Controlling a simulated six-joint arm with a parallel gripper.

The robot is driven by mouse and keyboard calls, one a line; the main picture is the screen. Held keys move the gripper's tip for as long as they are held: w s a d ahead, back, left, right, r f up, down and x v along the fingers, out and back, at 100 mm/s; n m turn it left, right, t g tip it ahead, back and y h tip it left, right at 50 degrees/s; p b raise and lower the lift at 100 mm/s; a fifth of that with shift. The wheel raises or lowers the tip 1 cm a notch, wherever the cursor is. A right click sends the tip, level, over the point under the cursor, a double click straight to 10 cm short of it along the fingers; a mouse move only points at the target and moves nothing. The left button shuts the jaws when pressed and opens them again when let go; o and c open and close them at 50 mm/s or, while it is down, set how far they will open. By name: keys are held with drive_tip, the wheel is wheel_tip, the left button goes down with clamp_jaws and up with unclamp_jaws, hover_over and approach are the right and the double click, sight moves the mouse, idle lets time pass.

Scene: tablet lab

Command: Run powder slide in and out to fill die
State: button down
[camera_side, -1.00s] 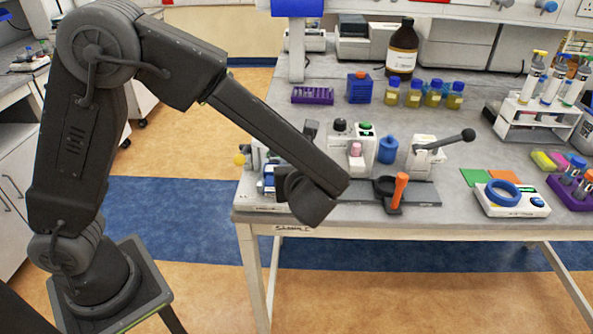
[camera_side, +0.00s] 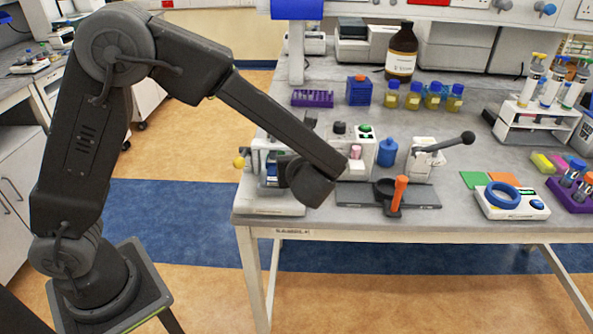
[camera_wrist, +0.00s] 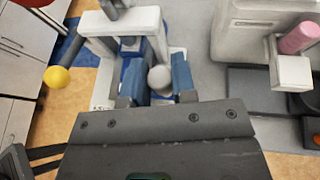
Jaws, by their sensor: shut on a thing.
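The tablet press (camera_side: 262,205) is a white-framed device at the bench's left front corner, partly hidden behind my wrist in the side view. In the wrist view its white frame (camera_wrist: 150,20) stands ahead of my gripper (camera_wrist: 159,82). My blue-padded fingers are shut on a round grey knob (camera_wrist: 160,77), which looks like the handle of the powder slide. The slide's body and the die cannot be made out. A lever with a yellow ball (camera_wrist: 58,79) sticks out to the left of the press.
Right of the press stands a white device (camera_side: 360,148) with a pink part. In front of it are a dark plate (camera_side: 425,193) and an orange-handled tool (camera_side: 398,190). A blue bottle (camera_side: 387,151) stands behind. Left of the press the bench ends and floor shows.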

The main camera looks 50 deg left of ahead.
drive_tip(key=shift+w+a, duration=0.2)
drive_tip(key=shift+a, duration=0.05)
drive_tip(key=c, duration=0.9)
unclamp_jaws()
drive_tip(key=v, duration=1.4)
drive_tip(key=shift+w, duration=0.1)
